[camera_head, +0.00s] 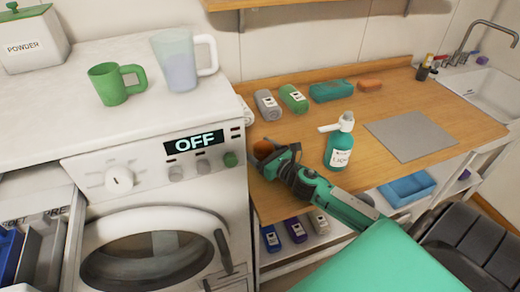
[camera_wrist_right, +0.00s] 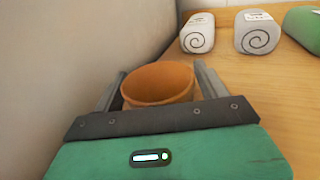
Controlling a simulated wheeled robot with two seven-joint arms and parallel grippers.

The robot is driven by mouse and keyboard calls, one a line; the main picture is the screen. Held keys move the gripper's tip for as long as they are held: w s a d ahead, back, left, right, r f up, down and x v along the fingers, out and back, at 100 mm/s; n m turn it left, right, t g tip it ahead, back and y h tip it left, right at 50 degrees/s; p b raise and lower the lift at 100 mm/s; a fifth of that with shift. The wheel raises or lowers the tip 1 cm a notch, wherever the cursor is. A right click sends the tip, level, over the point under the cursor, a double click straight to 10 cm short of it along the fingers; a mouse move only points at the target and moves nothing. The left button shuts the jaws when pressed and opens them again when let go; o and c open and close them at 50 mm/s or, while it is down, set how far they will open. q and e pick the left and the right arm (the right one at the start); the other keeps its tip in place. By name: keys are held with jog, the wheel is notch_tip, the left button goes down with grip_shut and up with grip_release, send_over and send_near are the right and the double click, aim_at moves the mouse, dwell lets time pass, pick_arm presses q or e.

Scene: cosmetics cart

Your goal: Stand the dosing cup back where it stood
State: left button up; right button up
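The dosing cup seems to be the orange-brown round cup (camera_head: 263,149) at the left end of the wooden counter, beside the washing machine. In the right wrist view the cup (camera_wrist_right: 158,82) is upright with its open mouth showing; its lower part is hidden behind my gripper. My right gripper (camera_head: 272,160) lies low over the counter with a finger along each side of the cup, apparently against it. The gripper also shows in the wrist view (camera_wrist_right: 160,85). I cannot tell whether the cup's base touches the counter. My left gripper is not in view.
A teal pump bottle (camera_head: 340,145) stands right of my gripper. Rolled towels (camera_head: 268,105) (camera_head: 293,99) lie behind it. A grey mat (camera_head: 411,136) lies to the right. A green mug (camera_head: 115,84) and a jug (camera_head: 180,62) stand on the washing machine (camera_head: 150,165), which rises close left of the cup.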

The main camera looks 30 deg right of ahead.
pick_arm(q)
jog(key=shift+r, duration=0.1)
pick_arm(e)
jog(key=shift+r, duration=0.1)
jog(key=shift+r, duration=0.15)
jog(key=s, duration=0.2)
jog(key=s+b, duration=0.1)
jog(key=s, duration=0.1)
jog(key=s+d, duration=0.1)
jog(key=s, duration=0.1)
jog(key=shift+s+f+b, duration=0.25)
jog(key=shift+s+b, duration=0.05)
jog(key=shift+s, duration=0.1)
jog(key=s, duration=0.3)
jog(key=s+b, duration=0.1)
jog(key=shift+s+d+r, duration=0.15)
jog(key=shift+s+d, duration=0.1)
jog(key=shift+d, duration=0.1)
jog(key=shift+s+d, duration=0.1)
jog(key=shift+s, duration=0.15)
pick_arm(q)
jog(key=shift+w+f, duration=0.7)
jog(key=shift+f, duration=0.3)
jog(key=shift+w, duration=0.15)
